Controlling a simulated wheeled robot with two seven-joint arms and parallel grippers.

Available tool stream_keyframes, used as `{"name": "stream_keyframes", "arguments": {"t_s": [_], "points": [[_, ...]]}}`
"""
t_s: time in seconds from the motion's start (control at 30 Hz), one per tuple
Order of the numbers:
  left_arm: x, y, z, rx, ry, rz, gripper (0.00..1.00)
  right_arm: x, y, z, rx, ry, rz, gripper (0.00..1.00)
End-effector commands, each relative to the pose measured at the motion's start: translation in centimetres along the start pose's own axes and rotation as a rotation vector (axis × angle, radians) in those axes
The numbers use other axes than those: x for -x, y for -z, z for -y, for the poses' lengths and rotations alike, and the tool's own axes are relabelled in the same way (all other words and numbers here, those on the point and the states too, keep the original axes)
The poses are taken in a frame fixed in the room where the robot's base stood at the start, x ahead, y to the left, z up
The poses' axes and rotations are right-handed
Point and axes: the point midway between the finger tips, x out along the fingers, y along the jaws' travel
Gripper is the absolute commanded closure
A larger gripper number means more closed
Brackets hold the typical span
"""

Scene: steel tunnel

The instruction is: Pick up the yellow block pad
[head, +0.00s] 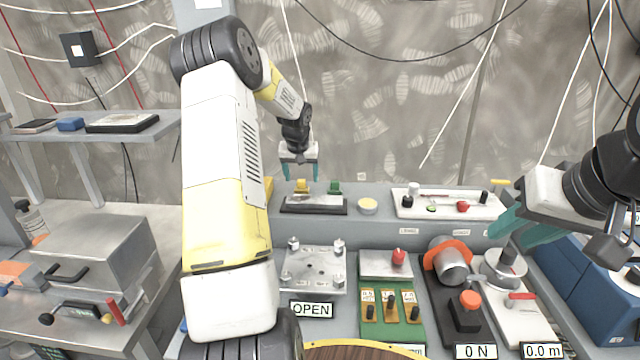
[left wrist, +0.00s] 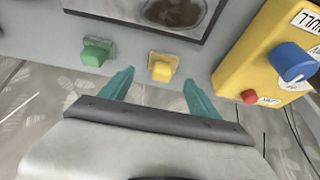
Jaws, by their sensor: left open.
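The yellow block pad (head: 302,186) is a small yellow block at the dark-framed plate on the back of the bench. It also shows in the left wrist view (left wrist: 162,67), between and just beyond the fingertips. A similar green block (head: 335,187) sits to its right in the head view; it is left of the yellow one in the left wrist view (left wrist: 96,52). My left gripper (head: 300,173) is open and empty, just above the yellow block, fingers pointing down. My right gripper (head: 515,233) appears open and empty, over the right part of the bench.
A framed plate (left wrist: 182,12) lies close by the blocks. A yellow box (left wrist: 268,52) with a blue knob and red button stands beside them. A round tan disc (head: 367,206) and a white panel (head: 446,203) are to the right. A plate with posts (head: 314,270) lies in front.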

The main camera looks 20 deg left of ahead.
Motion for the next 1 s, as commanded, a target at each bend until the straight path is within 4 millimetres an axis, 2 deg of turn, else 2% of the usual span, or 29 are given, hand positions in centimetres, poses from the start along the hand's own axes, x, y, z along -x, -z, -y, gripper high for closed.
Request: {"name": "stream_keyframes", "arguments": {"t_s": [0.1, 0.2, 0.43, 0.77, 1.0], "points": [[-2.1, -0.4, 0.2, 0.000, -0.001, 0.004, 0.29, 0.0, 0.0, 0.0, 0.000, 0.000, 0.000, 0.64], [-3.2, -0.3, 0.2, 0.000, -0.001, 0.001, 0.29, 0.0, 0.0, 0.0, 0.000, 0.000, 0.000, 0.64], [-3.3, -0.2, 0.2, 0.001, 0.000, -0.001, 0.29, 0.0, 0.0, 0.0, 0.000, 0.000, 0.000, 0.64], [-3.3, -0.3, 0.2, 0.000, 0.000, 0.000, 0.94, 0.0, 0.0, 0.0, 0.000, 0.000, 0.000, 0.64], [-3.2, -0.2, 0.2, 0.000, 0.000, 0.000, 0.94, 0.0, 0.0, 0.0, 0.000, 0.000, 0.000, 0.64]]}}
